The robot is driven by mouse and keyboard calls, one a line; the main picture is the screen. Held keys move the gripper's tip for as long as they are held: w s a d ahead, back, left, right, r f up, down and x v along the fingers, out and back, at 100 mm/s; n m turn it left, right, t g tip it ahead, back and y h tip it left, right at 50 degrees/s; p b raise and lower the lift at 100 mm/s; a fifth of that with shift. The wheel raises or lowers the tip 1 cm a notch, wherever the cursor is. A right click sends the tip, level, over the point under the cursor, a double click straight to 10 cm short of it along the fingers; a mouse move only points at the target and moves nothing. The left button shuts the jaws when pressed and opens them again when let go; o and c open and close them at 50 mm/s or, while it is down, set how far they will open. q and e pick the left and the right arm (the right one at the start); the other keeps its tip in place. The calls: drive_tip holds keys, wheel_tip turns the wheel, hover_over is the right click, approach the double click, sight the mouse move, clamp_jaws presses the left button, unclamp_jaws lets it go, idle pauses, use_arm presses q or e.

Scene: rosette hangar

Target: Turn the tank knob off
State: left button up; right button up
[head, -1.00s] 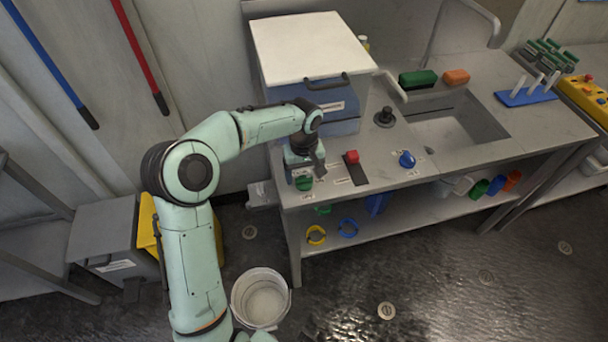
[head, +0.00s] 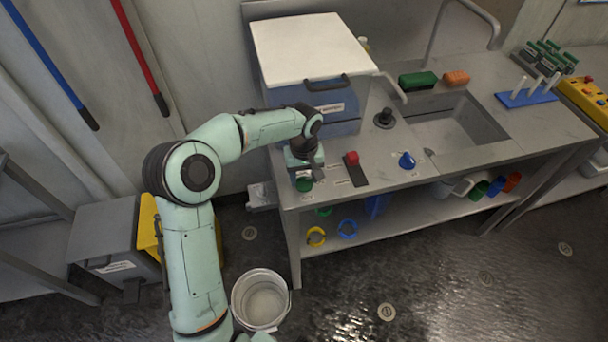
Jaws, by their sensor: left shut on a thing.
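A green knob (head: 304,185) sits at the front left of the grey counter, below the blue tank with a white lid (head: 311,47). My left gripper (head: 304,175) points down over this knob and is shut on it. The fingers and wrist hide part of the knob, so its exact angle cannot be told. A red-topped switch (head: 351,158) and a blue knob (head: 407,160) stand to its right on the counter. The small labels are too small to read. My right gripper is not in view.
A black knob (head: 384,117) and the sink (head: 455,125) lie to the right, with a green block (head: 418,79) and an orange sponge (head: 456,78) behind. A white bucket (head: 261,299) stands on the floor near my left arm. Coloured rings lie on the lower shelf.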

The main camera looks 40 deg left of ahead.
use_arm(q)
drive_tip(key=m, duration=0.5)
drive_tip(key=shift+p, duration=0.4)
drive_tip(key=m, duration=0.3)
drive_tip(key=shift+m+p, duration=0.3)
drive_tip(key=shift+p, duration=0.05)
drive_tip(key=m, duration=0.4)
drive_tip(key=shift+p, duration=0.4)
drive_tip(key=shift+m+p, duration=0.3)
drive_tip(key=shift+m, duration=2)
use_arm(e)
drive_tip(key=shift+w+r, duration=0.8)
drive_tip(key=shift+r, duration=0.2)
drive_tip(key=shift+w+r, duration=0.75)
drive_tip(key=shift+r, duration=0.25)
use_arm(q)
drive_tip(key=o, duration=1)
drive_tip(key=shift+o, duration=0.2)
